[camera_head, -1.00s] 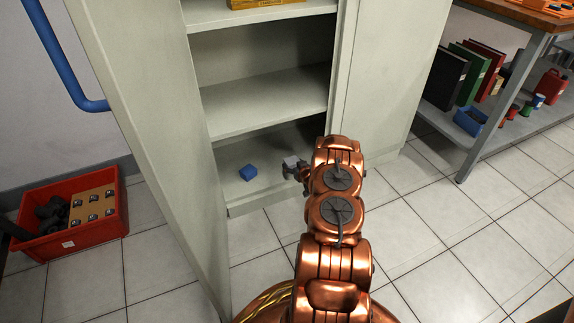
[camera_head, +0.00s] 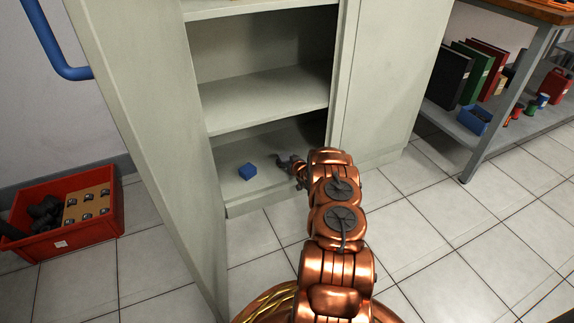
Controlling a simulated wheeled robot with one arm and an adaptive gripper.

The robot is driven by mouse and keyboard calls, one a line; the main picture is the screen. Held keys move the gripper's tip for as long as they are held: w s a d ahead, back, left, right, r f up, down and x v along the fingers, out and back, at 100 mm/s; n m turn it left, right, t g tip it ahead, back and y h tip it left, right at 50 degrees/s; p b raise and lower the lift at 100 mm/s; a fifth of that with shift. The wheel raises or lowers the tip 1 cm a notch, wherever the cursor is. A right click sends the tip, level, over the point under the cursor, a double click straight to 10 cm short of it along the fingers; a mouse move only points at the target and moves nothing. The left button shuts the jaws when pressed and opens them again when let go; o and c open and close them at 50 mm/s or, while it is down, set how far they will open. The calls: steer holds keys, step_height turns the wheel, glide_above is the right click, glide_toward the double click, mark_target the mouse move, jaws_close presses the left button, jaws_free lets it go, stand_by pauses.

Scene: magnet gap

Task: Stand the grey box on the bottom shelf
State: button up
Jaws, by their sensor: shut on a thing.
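The bottom shelf (camera_head: 266,183) of the open grey cabinet is low, close to the floor. My gripper (camera_head: 284,161) is at the right part of the bottom compartment, in the shade, just inside the opening. It is shut on the grey box, which is small and dark here and hard to tell from the fingers. I cannot tell whether the box touches the shelf or how upright it is. My copper arm reaches in from the front and hides part of the cabinet's right side.
A small blue block (camera_head: 248,171) sits on the bottom shelf, left of my gripper. The middle shelf (camera_head: 265,103) hangs above. An open cabinet door (camera_head: 150,130) stands at left. A red crate (camera_head: 62,243) is on the floor. A workbench (camera_head: 490,125) stands at right.

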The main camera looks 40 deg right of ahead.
steer(key=shift+f, duration=0.3)
steer(key=o, duration=1.1)
steer(key=shift+r, duration=0.1)
